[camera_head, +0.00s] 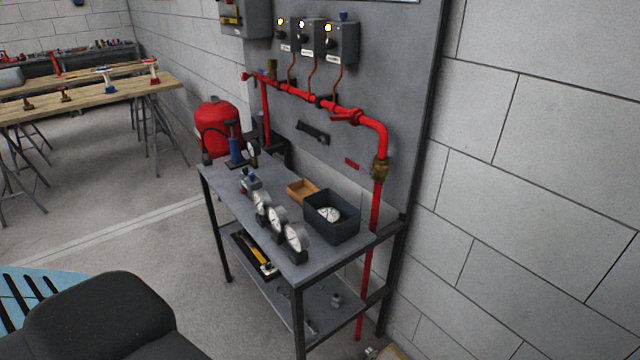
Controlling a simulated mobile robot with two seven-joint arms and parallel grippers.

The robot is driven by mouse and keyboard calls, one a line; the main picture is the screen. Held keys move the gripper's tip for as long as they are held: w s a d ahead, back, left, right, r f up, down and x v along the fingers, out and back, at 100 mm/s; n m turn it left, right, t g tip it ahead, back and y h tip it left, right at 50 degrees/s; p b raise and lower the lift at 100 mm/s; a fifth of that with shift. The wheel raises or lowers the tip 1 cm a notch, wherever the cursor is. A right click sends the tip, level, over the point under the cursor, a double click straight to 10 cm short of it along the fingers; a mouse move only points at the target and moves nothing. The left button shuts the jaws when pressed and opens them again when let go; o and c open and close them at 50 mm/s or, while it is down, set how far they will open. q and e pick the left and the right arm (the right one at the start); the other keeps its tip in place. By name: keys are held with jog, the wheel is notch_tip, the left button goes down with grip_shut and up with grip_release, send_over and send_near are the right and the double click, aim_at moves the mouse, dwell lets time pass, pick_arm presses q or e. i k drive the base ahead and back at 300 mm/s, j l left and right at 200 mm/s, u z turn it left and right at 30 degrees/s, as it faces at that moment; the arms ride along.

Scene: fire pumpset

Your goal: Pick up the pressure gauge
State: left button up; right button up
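Several round white-faced pressure gauges are on the grey metal table (222,182). Three stand in a row along its front edge: a near gauge (297,238), a middle gauge (277,217) and a far gauge (261,201). Another gauge (328,214) lies face up inside a dark open bin (333,228) at the right of the table. A smaller gauge (253,148) is on the blue hand pump at the table's far end. Which gauge the task means cannot be told. Neither of my grippers is in view.
A blue pump (236,152) and a small wooden tray (302,189) share the tabletop. Red pipework (374,215) runs along the panel and down behind the table. A red tank (216,125) stands beyond. Open floor (165,240) lies left of the table.

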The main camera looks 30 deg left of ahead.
aim_at(278, 218)
jog(key=u, duration=1.35)
